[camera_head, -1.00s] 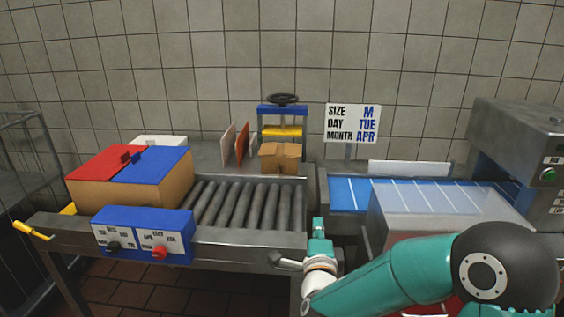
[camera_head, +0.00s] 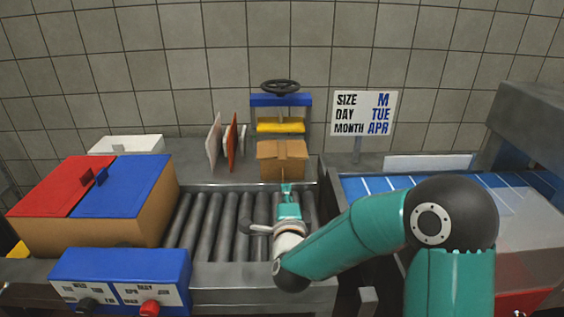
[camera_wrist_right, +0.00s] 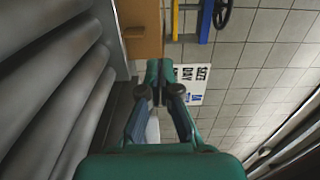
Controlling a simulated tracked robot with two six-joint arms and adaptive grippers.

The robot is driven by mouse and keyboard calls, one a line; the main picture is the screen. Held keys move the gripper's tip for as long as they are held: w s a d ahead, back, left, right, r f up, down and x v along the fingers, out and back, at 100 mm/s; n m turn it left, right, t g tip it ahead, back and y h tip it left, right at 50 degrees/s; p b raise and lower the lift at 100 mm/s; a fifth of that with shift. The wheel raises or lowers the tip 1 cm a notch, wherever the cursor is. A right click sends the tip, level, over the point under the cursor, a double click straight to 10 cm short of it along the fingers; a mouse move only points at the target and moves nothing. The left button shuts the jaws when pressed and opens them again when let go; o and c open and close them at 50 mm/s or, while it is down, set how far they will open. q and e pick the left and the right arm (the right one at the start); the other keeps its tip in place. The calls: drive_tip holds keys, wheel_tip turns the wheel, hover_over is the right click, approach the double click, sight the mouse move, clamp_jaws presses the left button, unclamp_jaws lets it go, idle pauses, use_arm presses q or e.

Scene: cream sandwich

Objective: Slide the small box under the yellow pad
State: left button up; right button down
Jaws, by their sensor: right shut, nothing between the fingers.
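The small brown cardboard box (camera_head: 282,159) sits on the metal surface behind the rollers, just in front of the blue press frame (camera_head: 281,100). The yellow pad (camera_head: 280,126) hangs in that frame, under a black handwheel (camera_head: 280,87), behind and above the box. My right gripper (camera_head: 286,187) is shut and empty, at the near side of the box; I cannot tell whether it touches. In the right wrist view the gripper's fingertips (camera_wrist_right: 159,66) are together, with part of the box (camera_wrist_right: 143,30) beyond them. My left gripper is not in view.
A large box with red and blue lids (camera_head: 105,205) stands at the left of the rollers (camera_head: 215,220). White and red upright plates (camera_head: 231,142) stand left of the small box. A size and date sign (camera_head: 363,113) and blue conveyor (camera_head: 385,184) are at the right.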

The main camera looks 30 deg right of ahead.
sight(285, 160)
drive_tip(key=p+x, duration=0.3)
drive_tip(key=x, duration=0.9)
drive_tip(key=shift+w, duration=0.1)
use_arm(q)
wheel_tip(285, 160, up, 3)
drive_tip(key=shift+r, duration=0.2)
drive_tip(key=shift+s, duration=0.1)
use_arm(e)
drive_tip(key=shift+d, duration=0.1)
